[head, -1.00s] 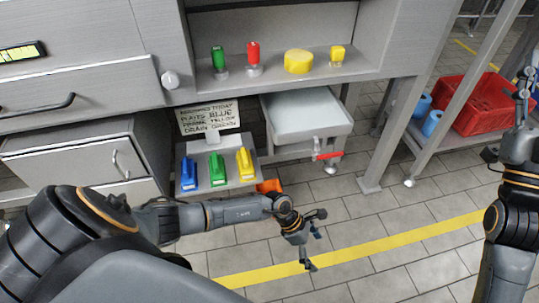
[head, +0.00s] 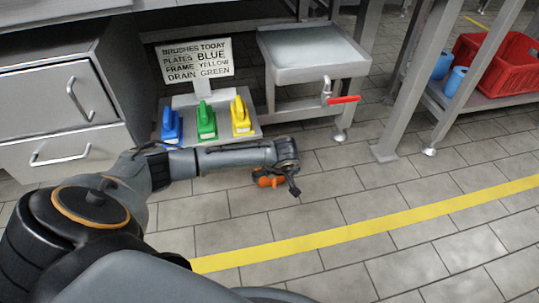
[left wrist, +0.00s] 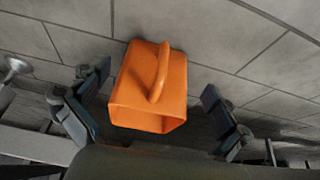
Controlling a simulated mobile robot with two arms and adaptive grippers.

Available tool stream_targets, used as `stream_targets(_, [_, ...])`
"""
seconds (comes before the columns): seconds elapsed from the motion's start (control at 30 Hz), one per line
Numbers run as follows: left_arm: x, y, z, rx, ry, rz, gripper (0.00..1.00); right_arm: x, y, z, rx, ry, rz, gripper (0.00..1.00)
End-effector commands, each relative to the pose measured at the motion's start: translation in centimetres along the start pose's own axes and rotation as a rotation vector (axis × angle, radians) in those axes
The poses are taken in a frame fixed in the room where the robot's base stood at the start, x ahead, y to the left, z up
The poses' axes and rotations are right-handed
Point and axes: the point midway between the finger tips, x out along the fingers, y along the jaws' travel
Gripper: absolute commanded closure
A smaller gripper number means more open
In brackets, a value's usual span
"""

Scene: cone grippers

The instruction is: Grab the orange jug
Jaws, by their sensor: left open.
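The orange jug (head: 268,181) sits on the tiled floor in the head view, partly covered by my left arm and gripper. In the left wrist view the jug (left wrist: 140,88) is in the middle, with its open mouth towards the camera and its handle on the upper side. My left gripper (head: 287,180) is just above or beside the jug; in the left wrist view its fingers (left wrist: 158,82) are spread wide, one on each side of the jug with gaps to both. It holds nothing. My right gripper is not in view.
Blue (head: 171,126), green (head: 206,122) and yellow (head: 241,117) brushes stand on a low grey shelf behind my arm, below a sign (head: 197,61). A basin (head: 313,50) with a red-handled valve (head: 343,99) is behind the gripper. Floor right of the jug is clear.

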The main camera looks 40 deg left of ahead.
Motion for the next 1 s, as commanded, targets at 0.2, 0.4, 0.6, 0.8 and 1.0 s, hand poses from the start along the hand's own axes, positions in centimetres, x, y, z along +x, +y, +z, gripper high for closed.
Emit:
stream_targets(0.2, [1.2,0.0,-2.2,-0.001,-0.001,0.001,0.00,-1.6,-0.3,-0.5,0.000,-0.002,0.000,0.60])
stream_targets(0.4, [2.1,0.0,-3.9,-0.005,-0.001,0.003,0.00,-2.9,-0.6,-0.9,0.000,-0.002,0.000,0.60])
stream_targets(0.6, [3.7,0.1,-6.3,-0.002,-0.005,0.003,0.00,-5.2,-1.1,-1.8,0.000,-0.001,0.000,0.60])
stream_targets(0.8, [4.1,0.1,-6.5,-0.002,-0.003,0.004,0.00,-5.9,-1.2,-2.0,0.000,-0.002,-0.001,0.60])
stream_targets(1.0, [3.9,0.0,-6.5,-0.001,-0.003,0.003,0.00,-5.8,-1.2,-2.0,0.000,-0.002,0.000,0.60])
